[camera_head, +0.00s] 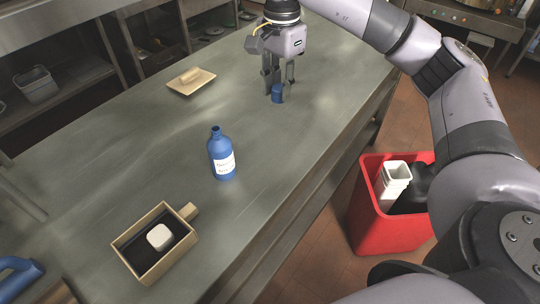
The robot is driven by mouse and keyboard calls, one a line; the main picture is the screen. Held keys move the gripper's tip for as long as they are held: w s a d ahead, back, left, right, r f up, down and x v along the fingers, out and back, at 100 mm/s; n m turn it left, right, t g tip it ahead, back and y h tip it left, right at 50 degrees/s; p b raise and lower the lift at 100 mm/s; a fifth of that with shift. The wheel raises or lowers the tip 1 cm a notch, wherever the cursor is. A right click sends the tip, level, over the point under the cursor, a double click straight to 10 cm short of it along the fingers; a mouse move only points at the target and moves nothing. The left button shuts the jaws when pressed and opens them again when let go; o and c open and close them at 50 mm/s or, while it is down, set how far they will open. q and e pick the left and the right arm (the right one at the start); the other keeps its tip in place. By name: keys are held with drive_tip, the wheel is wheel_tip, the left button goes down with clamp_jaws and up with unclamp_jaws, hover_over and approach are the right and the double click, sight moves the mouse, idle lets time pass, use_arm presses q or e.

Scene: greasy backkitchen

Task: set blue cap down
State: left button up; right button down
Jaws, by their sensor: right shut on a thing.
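The blue cap (277,94) is between the fingertips of my right gripper (277,88), at the far right part of the metal table (130,150). The gripper points down and is shut on the cap. The cap is at or just above the table surface; I cannot tell if it touches. A blue bottle (222,157) with a white label stands upright and uncapped near the middle of the table. My left gripper is not in view.
A wooden tray (190,80) holding a light object lies left of my right gripper. A wooden box (147,276) with a white block (160,237) is at the front. A red bin (368,225) stands on the floor at the right. The table around the bottle is clear.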

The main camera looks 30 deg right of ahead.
drive_tip(key=d+m+b, duration=0.1)
drive_tip(key=d+m, duration=0.1)
drive_tip(key=m, duration=0.1)
drive_tip(key=b, duration=0.2)
hover_over(284, 152)
drive_tip(key=shift+m, duration=0.4)
wheel_tip(284, 152, down, 15)
drive_tip(key=shift+s+r, duration=0.1)
drive_tip(key=shift+r, duration=0.05)
wheel_tip(284, 152, down, 5)
drive_tip(key=shift+f+p, duration=0.1)
drive_tip(key=shift+p, duration=0.25)
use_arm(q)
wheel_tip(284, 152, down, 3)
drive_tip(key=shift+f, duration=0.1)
use_arm(e)
drive_tip(key=shift+f, duration=0.2)
drive_tip(key=c, duration=1.3)
unclamp_jaws()
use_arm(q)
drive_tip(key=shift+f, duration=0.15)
